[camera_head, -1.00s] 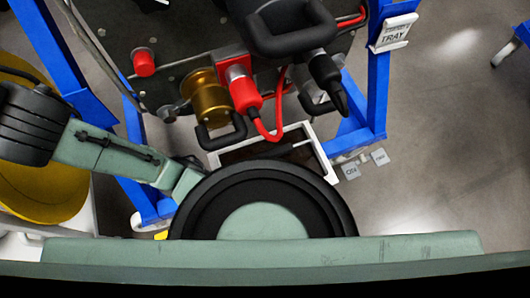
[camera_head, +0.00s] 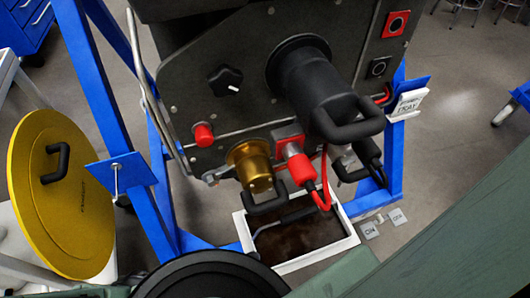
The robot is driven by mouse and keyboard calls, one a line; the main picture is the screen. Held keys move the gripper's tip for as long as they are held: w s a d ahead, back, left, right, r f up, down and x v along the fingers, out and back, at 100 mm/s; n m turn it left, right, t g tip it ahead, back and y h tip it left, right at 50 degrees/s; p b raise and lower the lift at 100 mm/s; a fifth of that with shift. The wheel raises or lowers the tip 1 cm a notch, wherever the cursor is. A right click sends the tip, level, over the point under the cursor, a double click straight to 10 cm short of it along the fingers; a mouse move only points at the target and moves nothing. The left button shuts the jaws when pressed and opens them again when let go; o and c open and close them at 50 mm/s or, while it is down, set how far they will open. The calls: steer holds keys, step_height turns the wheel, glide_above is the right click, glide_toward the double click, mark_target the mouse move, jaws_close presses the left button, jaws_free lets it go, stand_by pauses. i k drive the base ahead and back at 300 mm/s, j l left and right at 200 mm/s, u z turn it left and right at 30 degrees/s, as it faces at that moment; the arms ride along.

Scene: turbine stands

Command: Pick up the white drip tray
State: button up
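The white drip tray (camera_head: 318,256) is an open rectangular box at the foot of the blue stand, below the dark turbine housing. Its inside is dark brown. A brass fitting (camera_head: 250,165) with a black handle hangs above its back left part and partly covers it. My gripper is not in view; only green and black parts of my own body show at the bottom and right.
The blue stand's legs (camera_head: 108,110) rise left and right of the tray. Red connectors and a red cable (camera_head: 325,180) hang above it. A round yellow cover (camera_head: 62,195) stands at left. Small tags (camera_head: 370,230) lie right of the tray.

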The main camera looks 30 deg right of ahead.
mark_target(299, 230)
steer(key=l+u, duration=0.35)
steer(key=k+l+u, duration=0.1)
steer(key=l+u, duration=0.25)
steer(key=k+l+u, duration=0.1)
steer(key=u, duration=0.25)
steer(key=k+l+u, duration=0.3)
steer(key=l, duration=0.15)
steer(key=k+l+u, duration=0.5)
steer(key=k+l, duration=0.45)
steer(key=k, duration=0.15)
steer(key=k+l, duration=0.4)
steer(key=k, duration=0.15)
steer(key=k+l, duration=0.45)
steer(key=i+l, duration=0.1)
steer(key=i, duration=0.25)
